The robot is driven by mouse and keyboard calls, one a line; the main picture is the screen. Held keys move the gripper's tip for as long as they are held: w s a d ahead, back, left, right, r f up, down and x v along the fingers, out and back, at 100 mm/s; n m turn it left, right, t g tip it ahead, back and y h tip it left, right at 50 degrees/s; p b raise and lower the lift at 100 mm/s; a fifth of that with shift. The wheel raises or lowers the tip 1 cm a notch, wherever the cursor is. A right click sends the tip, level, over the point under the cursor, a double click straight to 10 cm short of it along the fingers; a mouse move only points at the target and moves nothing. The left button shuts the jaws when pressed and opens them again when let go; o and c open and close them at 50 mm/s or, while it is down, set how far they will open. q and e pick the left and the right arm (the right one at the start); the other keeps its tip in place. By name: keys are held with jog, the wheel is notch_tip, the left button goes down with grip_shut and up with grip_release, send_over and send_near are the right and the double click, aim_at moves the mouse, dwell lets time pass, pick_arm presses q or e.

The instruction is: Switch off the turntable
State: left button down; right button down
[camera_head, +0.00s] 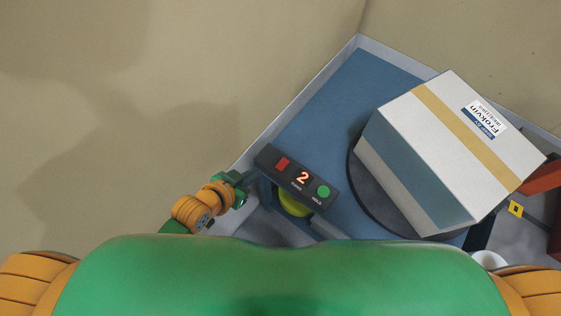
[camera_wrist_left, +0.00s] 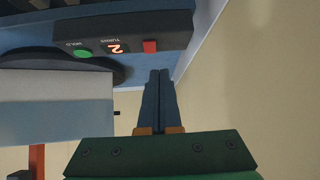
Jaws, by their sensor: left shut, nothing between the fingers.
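The turntable (camera_head: 354,183) is a dark round plate on a blue surface, mostly hidden under a large white box (camera_head: 470,135) with a tan band and a label. A dark control panel (camera_head: 275,169) stands left of it, with a red button (camera_head: 282,163), a lit red digit 2 and a green button (camera_head: 323,192). The panel also shows at the top of the left wrist view (camera_wrist_left: 180,27), with its red button (camera_wrist_left: 150,46). My left gripper (camera_head: 250,176) is shut and empty beside the panel's left end. In the left wrist view its fingertips (camera_wrist_left: 159,72) point toward the red button, apart from it in the picture.
The blue table (camera_head: 330,115) has a pale raised rim (camera_head: 300,92). A yellow round thing (camera_head: 293,203) sits below the panel. A white cup-like thing (camera_head: 488,259) and orange-red parts (camera_head: 542,178) are at right. Blue surface above the panel is clear.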

pick_arm(q)
jog(key=r, duration=0.1)
jog(key=d+r, duration=0.1)
jog(key=r+h, duration=0.1)
jog(key=shift+d+m, duration=0.3)
jog(key=shift+d, duration=0.05)
jog(key=b, duration=0.3)
send_over(281, 165)
jog(key=f, duration=0.4)
jog(key=s+f, duration=0.1)
jog(key=f, duration=0.1)
jog(key=shift+a+f, duration=0.2)
jog(key=f, duration=0.2)
jog(key=shift+w+d+f+b, duration=0.1)
jog(key=shift+w+f+b, duration=0.1)
jog(key=shift+f+b, duration=0.1)
jog(key=shift+f, duration=0.55)
jog(key=shift+w+d+f, duration=0.1)
jog(key=shift+f, duration=0.15)
jog(key=shift+w, duration=0.15)
